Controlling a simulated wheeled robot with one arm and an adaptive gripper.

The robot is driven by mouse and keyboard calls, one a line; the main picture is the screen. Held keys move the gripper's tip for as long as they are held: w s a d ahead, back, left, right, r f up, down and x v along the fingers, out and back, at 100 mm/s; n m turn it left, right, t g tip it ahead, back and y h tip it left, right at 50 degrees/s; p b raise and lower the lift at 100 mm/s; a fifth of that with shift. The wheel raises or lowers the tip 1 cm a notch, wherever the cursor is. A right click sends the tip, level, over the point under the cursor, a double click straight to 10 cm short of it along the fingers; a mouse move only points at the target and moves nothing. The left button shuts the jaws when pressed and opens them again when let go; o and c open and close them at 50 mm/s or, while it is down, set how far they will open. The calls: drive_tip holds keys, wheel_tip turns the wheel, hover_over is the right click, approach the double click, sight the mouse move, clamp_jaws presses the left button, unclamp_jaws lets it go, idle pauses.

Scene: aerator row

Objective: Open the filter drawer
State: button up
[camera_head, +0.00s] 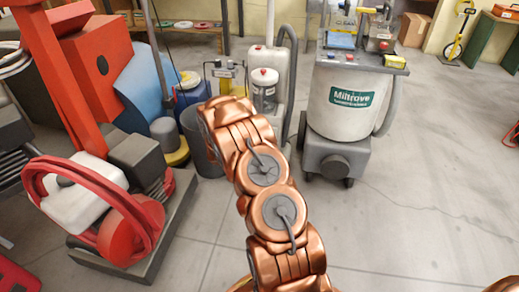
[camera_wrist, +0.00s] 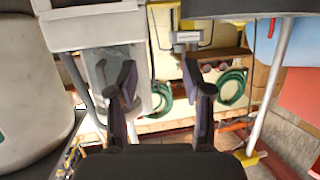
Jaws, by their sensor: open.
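I cannot pick out the filter drawer for certain in either view. In the wrist view my gripper (camera_wrist: 161,100) has its two dark fingers apart, with nothing between them. A pale box-like housing (camera_wrist: 98,28) with a flat front is at the upper left, beyond the left finger. A clear cylinder (camera_wrist: 108,70) sits below it, partly hidden by that finger. A small grey labelled block (camera_wrist: 187,37) is above the right finger. In the head view my copper arm reaches toward the middle machines and hides my gripper. A grey-white drum machine (camera_head: 342,98) marked "Miltrove" stands to its right.
A red machine with a red hose (camera_head: 105,215) stands at the left. A white canister unit (camera_head: 265,72) and a dark bucket (camera_head: 203,142) are just beyond my arm. A shelf with coiled hoses (camera_head: 190,25) is at the back. The floor at the right (camera_head: 430,180) is clear.

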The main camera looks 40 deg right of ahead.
drive_tip(key=s+d+f+m+h+b, duration=0.1)
drive_tip(key=s+d+f+h+b, duration=0.2)
drive_tip(key=f, duration=0.4)
drive_tip(key=s+d+f+m+h+b, duration=0.1)
drive_tip(key=s+d+f+b, duration=0.25)
drive_tip(key=f, duration=0.35)
drive_tip(key=b+x, duration=0.3)
drive_tip(key=x, duration=0.5)
drive_tip(key=shift+w+d+r, duration=0.25)
drive_tip(key=shift+r, duration=0.1)
clamp_jaws()
